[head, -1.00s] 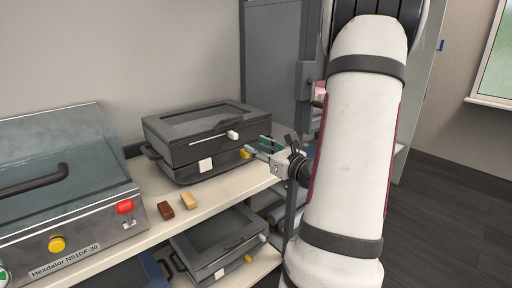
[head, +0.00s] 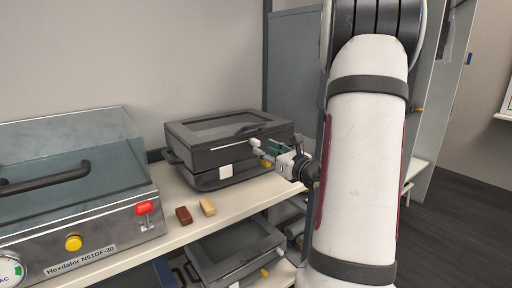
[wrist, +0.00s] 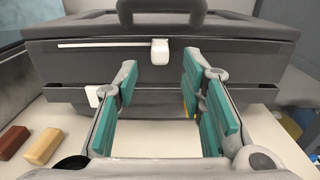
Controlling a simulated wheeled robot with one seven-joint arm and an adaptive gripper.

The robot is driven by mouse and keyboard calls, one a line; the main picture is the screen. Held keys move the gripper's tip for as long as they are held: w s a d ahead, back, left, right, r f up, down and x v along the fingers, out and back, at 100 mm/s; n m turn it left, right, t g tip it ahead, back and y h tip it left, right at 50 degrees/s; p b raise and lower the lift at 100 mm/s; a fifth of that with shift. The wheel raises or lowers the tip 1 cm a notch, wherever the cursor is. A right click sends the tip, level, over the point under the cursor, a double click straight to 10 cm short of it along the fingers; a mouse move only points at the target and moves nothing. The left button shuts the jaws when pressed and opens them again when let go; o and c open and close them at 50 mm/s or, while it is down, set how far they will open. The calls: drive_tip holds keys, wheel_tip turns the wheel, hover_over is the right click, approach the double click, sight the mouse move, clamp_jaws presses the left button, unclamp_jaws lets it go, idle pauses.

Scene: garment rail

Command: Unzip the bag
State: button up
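The bag (head: 240,128) is a dark grey case with a black handle, lying on the white shelf. In the wrist view its front (wrist: 75,69) fills the upper part. A white pull tab (wrist: 159,52) sits at the right end of a thin pale line (wrist: 100,44) along the upper front seam; the tab also shows in the head view (head: 255,143). My gripper (wrist: 158,78) is open, its teal-padded fingers pointing at the bag's front. The tab lies between and just beyond the fingertips, apparently untouched. In the head view my gripper (head: 270,150) is at the bag's right front.
A grey machine (head: 75,200) with a red knob stands on the left. A brown block (head: 184,215) and a tan block (head: 208,207) lie on the shelf (head: 235,203). A similar case (head: 235,255) sits on the level below. A grey panel (head: 293,70) rises behind.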

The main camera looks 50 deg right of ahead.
sight(259, 146)
drive_tip(key=x, duration=0.5)
drive_tip(key=shift+w, duration=0.35)
drive_tip(key=shift+c, duration=0.3)
clamp_jaws()
